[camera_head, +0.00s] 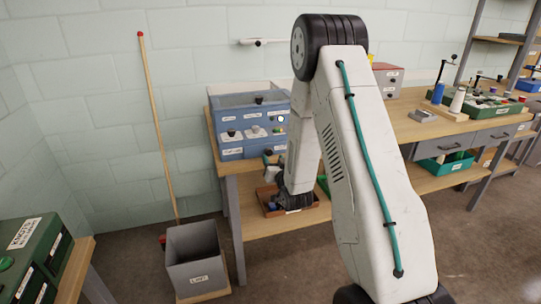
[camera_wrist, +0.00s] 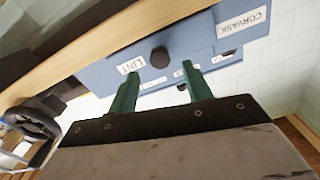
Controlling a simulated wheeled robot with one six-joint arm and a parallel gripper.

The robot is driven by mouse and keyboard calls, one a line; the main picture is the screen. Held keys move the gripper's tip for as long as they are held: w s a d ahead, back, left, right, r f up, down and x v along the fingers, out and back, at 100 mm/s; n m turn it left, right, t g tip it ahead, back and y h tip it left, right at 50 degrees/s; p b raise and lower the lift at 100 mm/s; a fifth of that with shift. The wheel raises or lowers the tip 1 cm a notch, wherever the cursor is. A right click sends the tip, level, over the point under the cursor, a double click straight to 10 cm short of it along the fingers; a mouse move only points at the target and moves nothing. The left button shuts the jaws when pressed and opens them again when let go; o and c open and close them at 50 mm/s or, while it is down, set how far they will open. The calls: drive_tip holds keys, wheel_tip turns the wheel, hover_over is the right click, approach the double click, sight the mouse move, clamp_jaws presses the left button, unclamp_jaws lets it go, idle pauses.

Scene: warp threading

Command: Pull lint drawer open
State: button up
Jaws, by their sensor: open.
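The lint drawer (camera_wrist: 185,40) is a blue front with a white LINT label (camera_wrist: 131,65) and a round black knob (camera_wrist: 159,57). In the wrist view my gripper (camera_wrist: 161,74) is open and empty. Its two green fingers point at the drawer front, one on each side of the knob's line, with the knob showing just past the fingertips. I cannot tell the exact gap. In the head view the blue cabinet (camera_head: 225,138) stands on the wooden bench, and my wrist is low at its front right, partly covering that corner. The drawer looks shut.
A wooden bench edge (camera_wrist: 75,60) runs close beside the drawer in the wrist view. A grey labelled bin (camera_head: 198,262) stands on the floor in front of the bench. An orange-brown tray (camera_head: 268,208) sits on the lower shelf below my wrist. A long stick (camera_head: 158,125) leans on the wall.

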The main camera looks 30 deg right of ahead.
sight(270, 153)
drive_tip(key=shift+x, duration=2.25)
